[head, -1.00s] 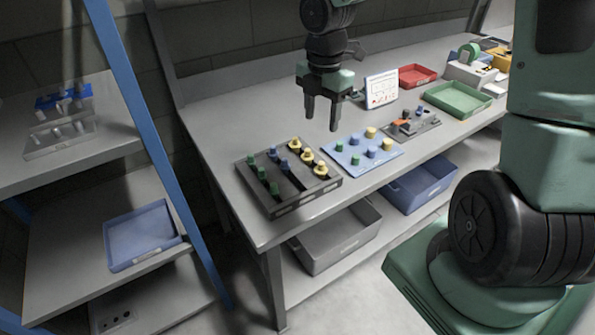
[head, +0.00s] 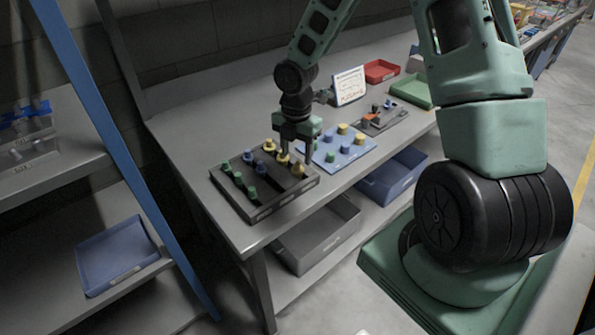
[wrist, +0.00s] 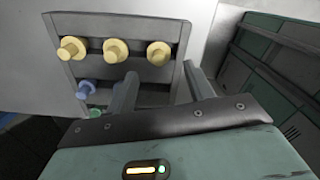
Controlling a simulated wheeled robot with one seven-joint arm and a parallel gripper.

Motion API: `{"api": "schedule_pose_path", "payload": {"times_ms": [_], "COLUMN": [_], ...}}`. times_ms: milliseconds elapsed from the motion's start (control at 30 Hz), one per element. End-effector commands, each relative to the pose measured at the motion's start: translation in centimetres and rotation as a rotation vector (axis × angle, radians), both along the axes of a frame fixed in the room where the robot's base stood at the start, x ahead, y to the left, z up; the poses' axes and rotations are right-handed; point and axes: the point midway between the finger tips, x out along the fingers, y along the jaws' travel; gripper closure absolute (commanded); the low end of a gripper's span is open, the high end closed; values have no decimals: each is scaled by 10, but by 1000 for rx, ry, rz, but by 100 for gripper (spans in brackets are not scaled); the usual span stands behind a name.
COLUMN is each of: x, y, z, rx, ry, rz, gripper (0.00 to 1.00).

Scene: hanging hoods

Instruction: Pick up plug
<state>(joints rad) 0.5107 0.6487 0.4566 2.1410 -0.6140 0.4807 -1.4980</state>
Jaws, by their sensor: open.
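Several plugs in green, blue and yellow stand in rows in a dark grey rack (head: 262,213) at the near end of the bench. Green plugs (head: 238,179) are on the left, blue plugs (head: 261,166) in the middle, yellow plugs (head: 268,145) on the right. My gripper (head: 297,158) is open and low over the yellow row. The wrist view shows three yellow plugs (wrist: 115,50), a blue plug (wrist: 88,88) and part of a green one (wrist: 95,112). The rightmost yellow plug (wrist: 159,53) appears just beyond the gap between my open fingers (wrist: 160,78). Nothing is held.
A light blue board (head: 350,152) with more plugs lies right of the rack. Beyond are a dark fixture (head: 391,121), a white sign (head: 349,87), and red (head: 381,71) and green (head: 411,89) trays. Left are a blue post (head: 130,150) and shelves.

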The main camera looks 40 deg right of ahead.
Motion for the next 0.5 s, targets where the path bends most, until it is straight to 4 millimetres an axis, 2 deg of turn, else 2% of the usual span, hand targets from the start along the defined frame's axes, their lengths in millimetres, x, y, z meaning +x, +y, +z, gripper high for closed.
{"api": "schedule_pose_path", "payload": {"times_ms": [300, 500], "x": [2, 2], "y": [-5, -5], "z": [-41, -52], "rx": [1, 0], "ry": [4, 1], "rz": [3, 1], "gripper": [47, 47]}}
